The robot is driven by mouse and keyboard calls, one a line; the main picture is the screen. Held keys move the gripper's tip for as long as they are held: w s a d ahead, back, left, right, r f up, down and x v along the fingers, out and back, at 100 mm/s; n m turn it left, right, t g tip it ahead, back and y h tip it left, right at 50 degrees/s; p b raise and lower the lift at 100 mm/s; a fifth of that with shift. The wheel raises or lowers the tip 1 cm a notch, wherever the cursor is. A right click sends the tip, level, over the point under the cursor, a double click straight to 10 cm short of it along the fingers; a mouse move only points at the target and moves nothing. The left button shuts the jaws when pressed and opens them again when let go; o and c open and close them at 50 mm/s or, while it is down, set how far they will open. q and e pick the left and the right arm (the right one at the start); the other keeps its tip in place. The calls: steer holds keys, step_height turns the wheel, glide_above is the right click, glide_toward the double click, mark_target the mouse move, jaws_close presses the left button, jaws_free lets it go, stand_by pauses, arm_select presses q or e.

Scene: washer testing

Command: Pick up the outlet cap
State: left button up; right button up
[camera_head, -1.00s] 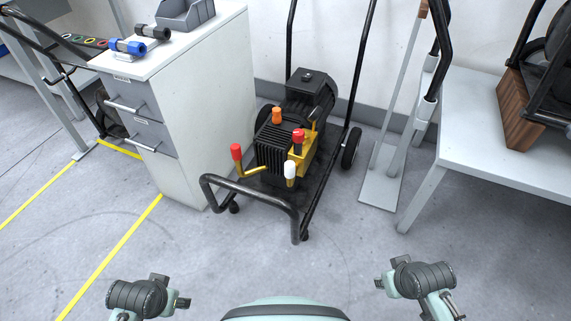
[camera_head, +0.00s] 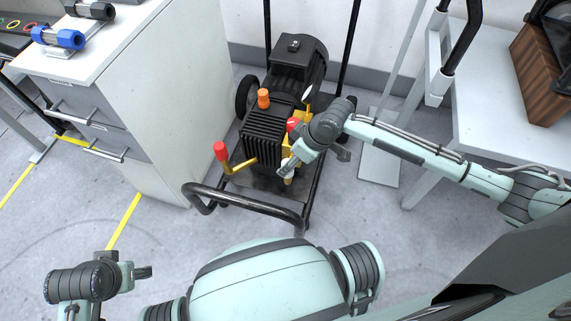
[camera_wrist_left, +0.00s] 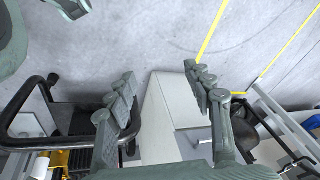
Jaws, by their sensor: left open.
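The pump (camera_head: 262,140) on the cart carries a red cap (camera_head: 221,150) on a yellow pipe at its left, an orange cap (camera_head: 264,98) on top and another red cap (camera_head: 293,125) at its right. I cannot tell which is the outlet cap. My right gripper (camera_head: 291,164) hangs over the pump's front right, close to the red cap and partly covering the yellow fittings there; its fingers are unclear. My left gripper (camera_head: 143,272) is low at the left, away from the pump. It is open and empty in the left wrist view (camera_wrist_left: 160,75).
The black cart's bar (camera_head: 245,205) curves in front of the pump. A drawer cabinet (camera_head: 150,120) with blue and black fittings stands left. A white table (camera_head: 490,120) stands right. Open floor lies in front of the cart.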

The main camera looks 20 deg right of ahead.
steer(key=x, duration=0.4)
steer(key=shift+s+d+b, duration=0.15)
steer(key=shift+d+b, duration=0.1)
steer(key=shift+b, duration=0.1)
steer(key=shift+a+f, duration=0.1)
steer(key=shift+f, duration=0.25)
arm_select(q)
step_height(320, 180, up, 2)
steer(key=shift+d+r, duration=0.15)
steer(key=shift+r, duration=0.1)
steer(key=shift+a+f, duration=0.1)
steer(key=shift+a, duration=0.15)
arm_select(e)
steer(key=c, duration=1)
